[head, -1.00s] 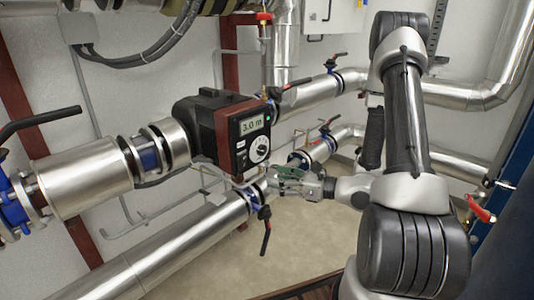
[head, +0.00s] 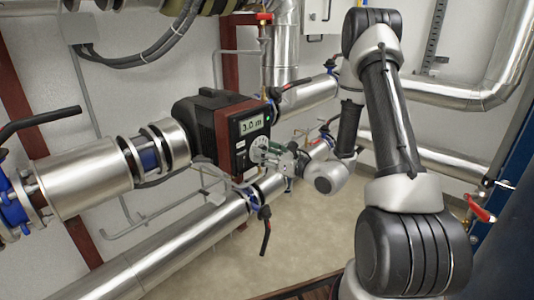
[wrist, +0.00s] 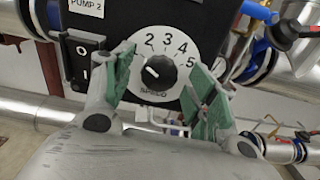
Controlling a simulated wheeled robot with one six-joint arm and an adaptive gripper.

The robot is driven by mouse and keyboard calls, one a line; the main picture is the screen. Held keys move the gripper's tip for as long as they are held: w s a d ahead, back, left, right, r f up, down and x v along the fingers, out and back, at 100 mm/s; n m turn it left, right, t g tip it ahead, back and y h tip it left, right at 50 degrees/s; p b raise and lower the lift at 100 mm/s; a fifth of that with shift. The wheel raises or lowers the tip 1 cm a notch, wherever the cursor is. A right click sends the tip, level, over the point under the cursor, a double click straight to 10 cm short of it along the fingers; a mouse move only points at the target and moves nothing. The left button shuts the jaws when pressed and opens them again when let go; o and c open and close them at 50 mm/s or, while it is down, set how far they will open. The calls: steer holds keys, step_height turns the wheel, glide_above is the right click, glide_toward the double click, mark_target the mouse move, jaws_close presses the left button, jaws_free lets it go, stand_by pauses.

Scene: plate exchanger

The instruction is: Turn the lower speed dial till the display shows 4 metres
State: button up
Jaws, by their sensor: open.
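The pump's display (head: 251,125) reads 3.0 m in the head view. Below it the white speed dial (head: 257,143) is partly hidden by my gripper (head: 268,155). The knob's white mark points to the upper left. My gripper (wrist: 163,90) is open, with one green-padded finger on each side of the knob. I cannot tell whether the pads touch it.
A PUMP 2 label (wrist: 87,8) and a black rocker switch (wrist: 82,48) are left of the dial. Silver pipes (head: 180,250) run below the pump, and a valve with a black handle (head: 265,235) hangs nearby. A red-handled valve (head: 480,208) is at right.

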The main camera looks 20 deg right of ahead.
steer(key=c, duration=1)
steer(key=shift+c, duration=0.2)
steer(key=shift+m, duration=2.8)
steer(key=o, duration=1)
steer(key=shift+o, duration=0.2)
